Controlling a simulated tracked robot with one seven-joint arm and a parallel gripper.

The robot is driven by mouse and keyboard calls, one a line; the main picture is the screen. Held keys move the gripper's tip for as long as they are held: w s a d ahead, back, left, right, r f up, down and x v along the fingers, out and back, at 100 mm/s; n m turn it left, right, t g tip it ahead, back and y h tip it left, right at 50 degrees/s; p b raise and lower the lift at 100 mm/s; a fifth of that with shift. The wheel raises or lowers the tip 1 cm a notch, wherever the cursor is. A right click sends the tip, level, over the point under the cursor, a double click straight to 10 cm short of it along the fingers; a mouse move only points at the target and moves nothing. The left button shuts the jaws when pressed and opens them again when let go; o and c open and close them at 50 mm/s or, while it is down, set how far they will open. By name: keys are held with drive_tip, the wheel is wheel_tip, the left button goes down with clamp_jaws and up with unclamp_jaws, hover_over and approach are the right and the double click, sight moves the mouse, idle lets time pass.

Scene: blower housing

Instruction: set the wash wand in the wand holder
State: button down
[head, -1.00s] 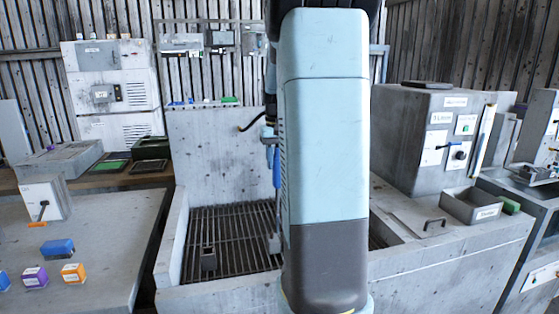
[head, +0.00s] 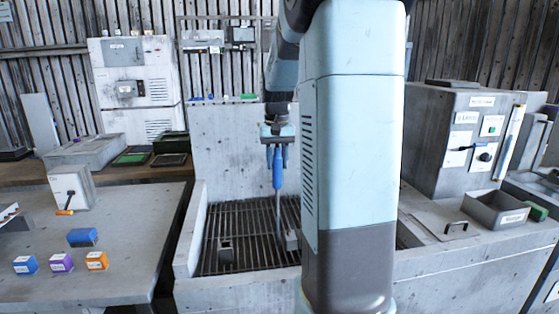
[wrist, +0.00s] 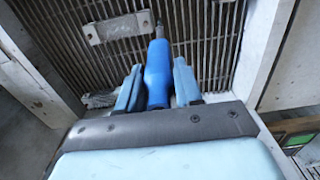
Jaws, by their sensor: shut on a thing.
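The wash wand has a blue handle (head: 278,168) and a thin grey lance that points down over the sink grate; the handle also shows in the wrist view (wrist: 158,75). My gripper (head: 277,150) is shut on the handle, one finger on each side, and holds the wand nearly upright.
The sink has a high back wall (head: 235,140) and low side walls around the grate (head: 215,225). My arm hides its right part. A control box (head: 465,140) and a grey bin (head: 495,210) stand right. Coloured blocks (head: 60,262) lie on the left bench.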

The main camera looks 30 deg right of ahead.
drive_tip(key=w+a, duration=0.2)
drive_tip(key=a, duration=1.5)
drive_tip(key=shift+w, duration=0.4)
idle(0.7)
drive_tip(key=shift+f, duration=0.15)
idle(0.5)
